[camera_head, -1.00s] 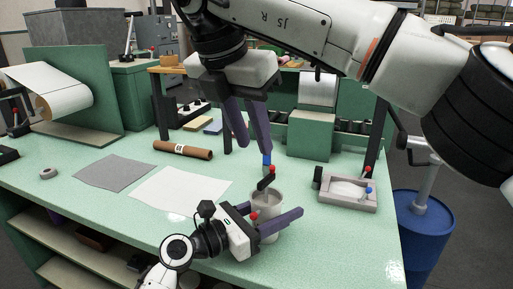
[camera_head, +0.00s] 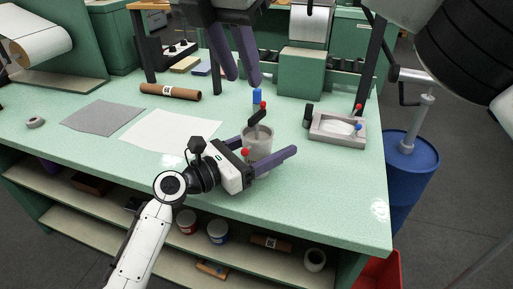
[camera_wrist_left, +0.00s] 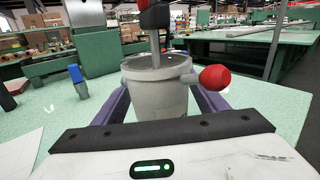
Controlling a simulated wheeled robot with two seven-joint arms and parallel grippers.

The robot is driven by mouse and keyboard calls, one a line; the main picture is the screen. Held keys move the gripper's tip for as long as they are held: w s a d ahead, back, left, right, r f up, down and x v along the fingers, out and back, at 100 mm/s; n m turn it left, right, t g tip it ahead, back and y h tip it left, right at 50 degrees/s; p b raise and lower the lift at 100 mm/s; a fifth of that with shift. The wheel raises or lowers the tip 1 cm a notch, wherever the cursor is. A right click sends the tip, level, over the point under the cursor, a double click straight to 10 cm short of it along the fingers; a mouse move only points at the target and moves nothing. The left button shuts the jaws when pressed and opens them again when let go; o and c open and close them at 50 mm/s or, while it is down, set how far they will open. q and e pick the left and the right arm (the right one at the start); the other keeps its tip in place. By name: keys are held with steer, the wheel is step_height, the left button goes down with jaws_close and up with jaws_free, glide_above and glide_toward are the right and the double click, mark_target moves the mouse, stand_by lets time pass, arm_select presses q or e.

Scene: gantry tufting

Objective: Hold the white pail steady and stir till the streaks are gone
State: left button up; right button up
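The white pail (camera_head: 257,141) stands on the green table near its front edge, and in the left wrist view (camera_wrist_left: 158,95) a side arm with a red ball sticks out from it. The pail's contents and any streaks are hidden.
A tray (camera_head: 338,138) with ball-topped parts lies to the right of the pail. A white sheet (camera_head: 165,135), grey sheet (camera_head: 103,117) and brown roll (camera_head: 170,92) lie to the left. A blue drum (camera_head: 412,170) stands beyond the table's right edge.

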arm_select(q)
steer(key=shift+o, duration=0.2)
steer(key=shift+a, duration=0.1)
steer(key=v, duration=1.1)
steer(key=shift+s+a, duration=0.2)
steer(key=shift+a, duration=0.05)
steer(key=shift+s+a, duration=0.1)
steer(key=shift+s, duration=0.05)
